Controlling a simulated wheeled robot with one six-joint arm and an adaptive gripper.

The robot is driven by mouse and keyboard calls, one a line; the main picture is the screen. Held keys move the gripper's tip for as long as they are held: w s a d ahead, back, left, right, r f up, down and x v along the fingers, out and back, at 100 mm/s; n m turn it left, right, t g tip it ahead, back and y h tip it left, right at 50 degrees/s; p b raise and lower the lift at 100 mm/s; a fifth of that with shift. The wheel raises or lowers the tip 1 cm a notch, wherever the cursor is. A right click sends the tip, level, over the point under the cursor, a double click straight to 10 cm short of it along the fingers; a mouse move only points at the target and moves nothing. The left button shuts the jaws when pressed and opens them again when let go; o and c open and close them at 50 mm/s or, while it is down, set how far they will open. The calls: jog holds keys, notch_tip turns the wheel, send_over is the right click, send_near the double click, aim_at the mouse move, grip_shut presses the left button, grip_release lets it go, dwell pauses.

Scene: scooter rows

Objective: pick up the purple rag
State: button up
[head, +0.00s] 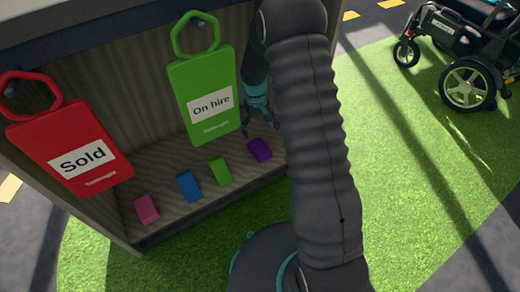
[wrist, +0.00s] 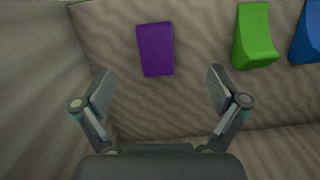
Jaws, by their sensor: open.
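The purple rag (head: 260,150) is a small folded block lying on the wooden shelf, at the right end of a row of rags. In the wrist view the purple rag (wrist: 155,49) lies beyond my fingertips, a little left of the middle between them. My gripper (wrist: 158,90) is open and empty, with its fingers spread wide. In the head view my gripper (head: 258,128) hangs over the shelf just behind the purple rag, partly hidden by my arm. I cannot tell its exact height above the shelf.
A green rag (head: 220,171), a blue rag (head: 189,186) and a pink rag (head: 146,209) lie along the shelf (head: 165,172). A green "On hire" tag (head: 205,80) and a red "Sold" tag (head: 75,150) hang in front.

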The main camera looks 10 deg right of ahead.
aim_at(259, 147)
jog(key=shift+n+t, duration=0.4)
jog(key=f, duration=0.4)
jog(key=w+f+b, duration=0.1)
jog(key=f, duration=0.7)
jog(key=shift+w+d+f, duration=0.2)
jog(key=shift+w, duration=0.1)
jog(key=c, duration=1.2)
notch_tip(259, 147, up, 10)
jog(key=shift+r+p, duration=0.1)
jog(key=shift+p, duration=0.2)
